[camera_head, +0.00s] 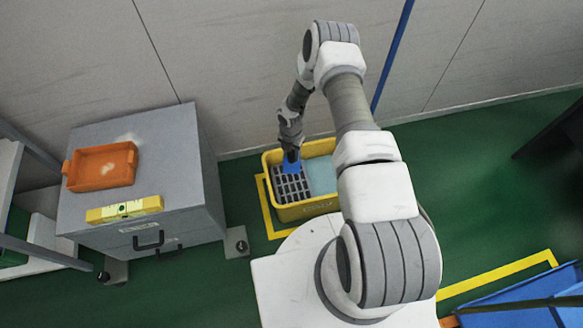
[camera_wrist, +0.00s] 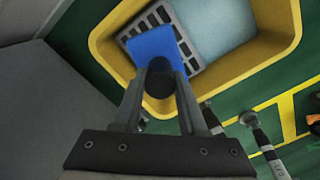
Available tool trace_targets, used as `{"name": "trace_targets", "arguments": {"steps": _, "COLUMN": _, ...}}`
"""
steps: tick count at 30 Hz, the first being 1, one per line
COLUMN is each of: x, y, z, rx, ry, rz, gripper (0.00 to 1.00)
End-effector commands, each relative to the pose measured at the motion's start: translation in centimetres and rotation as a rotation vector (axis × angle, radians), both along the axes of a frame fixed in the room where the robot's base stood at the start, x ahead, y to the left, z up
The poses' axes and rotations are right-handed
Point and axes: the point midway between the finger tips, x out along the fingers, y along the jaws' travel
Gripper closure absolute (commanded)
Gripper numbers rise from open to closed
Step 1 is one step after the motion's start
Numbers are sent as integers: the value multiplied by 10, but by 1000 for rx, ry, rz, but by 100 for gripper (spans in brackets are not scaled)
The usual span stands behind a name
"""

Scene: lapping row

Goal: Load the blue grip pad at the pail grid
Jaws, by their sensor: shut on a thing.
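The blue grip pad (camera_wrist: 152,48) is held at the end of my gripper (camera_wrist: 160,75), with a dark round part of it between the fingers. In the head view the blue pad (camera_head: 291,165) shows just below my gripper (camera_head: 290,152), over the grid. The grey slotted grid (camera_head: 291,188) fills the left part of a yellow pail (camera_head: 305,210); it also shows in the wrist view (camera_wrist: 187,48), partly hidden by the pad. I cannot tell whether the pad touches the grid.
The right part of the pail holds a pale blue surface (camera_head: 321,175). A grey cabinet (camera_head: 185,150) with an orange tray (camera_head: 100,167) and a yellow level (camera_head: 125,209) stands to the left. The wall is behind the pail. Blue bins (camera_head: 520,298) lie at the lower right.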

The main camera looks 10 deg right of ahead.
Motion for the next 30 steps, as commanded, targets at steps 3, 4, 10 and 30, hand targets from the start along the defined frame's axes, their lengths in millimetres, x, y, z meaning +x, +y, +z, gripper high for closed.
{"name": "trace_targets", "arguments": {"steps": 3, "x": -13, "y": 3, "z": -31, "rx": 7, "ry": 7, "rz": 139, "gripper": 100}}
{"name": "trace_targets", "arguments": {"steps": 4, "x": -15, "y": 4, "z": -35, "rx": 8, "ry": 8, "rz": 166, "gripper": 100}}
{"name": "trace_targets", "arguments": {"steps": 10, "x": -23, "y": 6, "z": -53, "rx": 13, "ry": 8, "rz": 265, "gripper": 100}}
{"name": "trace_targets", "arguments": {"steps": 30, "x": -24, "y": 6, "z": -108, "rx": 13, "ry": 8, "rz": 271, "gripper": 100}}
